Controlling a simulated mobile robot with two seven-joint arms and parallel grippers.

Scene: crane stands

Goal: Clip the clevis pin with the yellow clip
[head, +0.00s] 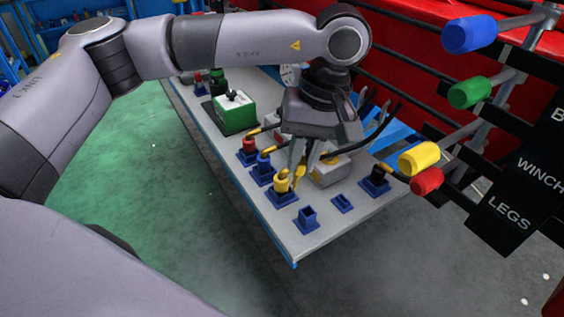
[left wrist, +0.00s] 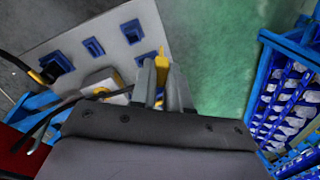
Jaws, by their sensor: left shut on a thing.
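My left gripper (head: 305,160) points down over the near end of the grey table, its fingers shut on the yellow clip (head: 299,174). In the left wrist view the clip (left wrist: 161,67) sticks out between the fingertips. Yellow also shows at a blue socket (head: 283,199) just beside the fingers. I cannot tell whether the clip is still partly in that socket or clear of it. I cannot make out the clevis pin for certain. My right gripper is not in view.
Red (head: 249,146), blue (head: 263,161) and black (head: 377,172) pieces stand in other blue sockets. Two sockets (head: 306,220) in front look empty. A green box (head: 234,113) stands farther back. Coloured handles (head: 419,157) and a black sign (head: 515,180) crowd the right.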

